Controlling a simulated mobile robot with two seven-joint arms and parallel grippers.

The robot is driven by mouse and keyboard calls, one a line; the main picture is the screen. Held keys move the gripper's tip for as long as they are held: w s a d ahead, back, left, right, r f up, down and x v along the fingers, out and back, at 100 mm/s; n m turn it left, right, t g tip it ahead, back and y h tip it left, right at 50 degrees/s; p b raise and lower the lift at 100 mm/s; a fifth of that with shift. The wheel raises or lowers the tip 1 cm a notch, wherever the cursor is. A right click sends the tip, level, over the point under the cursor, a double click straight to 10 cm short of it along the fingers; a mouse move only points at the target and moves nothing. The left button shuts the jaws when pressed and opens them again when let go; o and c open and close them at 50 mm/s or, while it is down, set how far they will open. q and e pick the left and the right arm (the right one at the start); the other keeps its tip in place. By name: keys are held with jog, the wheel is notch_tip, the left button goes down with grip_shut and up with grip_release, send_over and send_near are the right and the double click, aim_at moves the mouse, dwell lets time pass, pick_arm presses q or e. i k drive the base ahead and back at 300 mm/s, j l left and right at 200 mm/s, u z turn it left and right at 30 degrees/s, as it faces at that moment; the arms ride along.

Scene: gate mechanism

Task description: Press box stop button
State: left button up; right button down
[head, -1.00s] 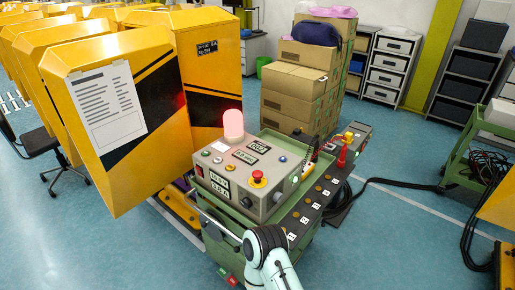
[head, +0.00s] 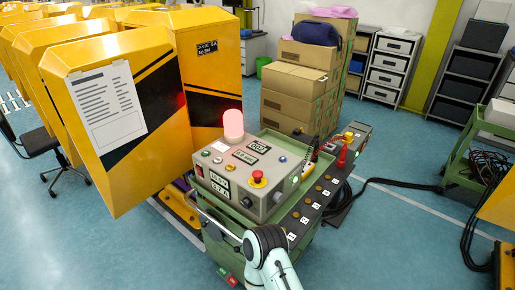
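A grey control box (head: 243,198) sits on top of a green cart (head: 213,238). A red mushroom button (head: 257,177) on a yellow ring stands on its sloped top face. A lit pink-red lamp (head: 233,123) rises from the back of the box. Low on the near side of the cart is a small button unit with a green button (head: 223,271) and a red button (head: 233,281). One of my arms, white with a dark joint, comes in at the bottom, just right of this unit. No gripper fingers show, and nothing of mine touches the mushroom button.
Yellow gate cabinets (head: 115,110) stand close at the left of the cart. Stacked cardboard boxes (head: 295,85) stand behind it. A dark strip with several knobs (head: 310,200) runs along the box's right side. Black cables (head: 405,187) lie on the floor at right.

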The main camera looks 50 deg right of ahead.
aim_at(256, 175)
jog(key=z, duration=1.5)
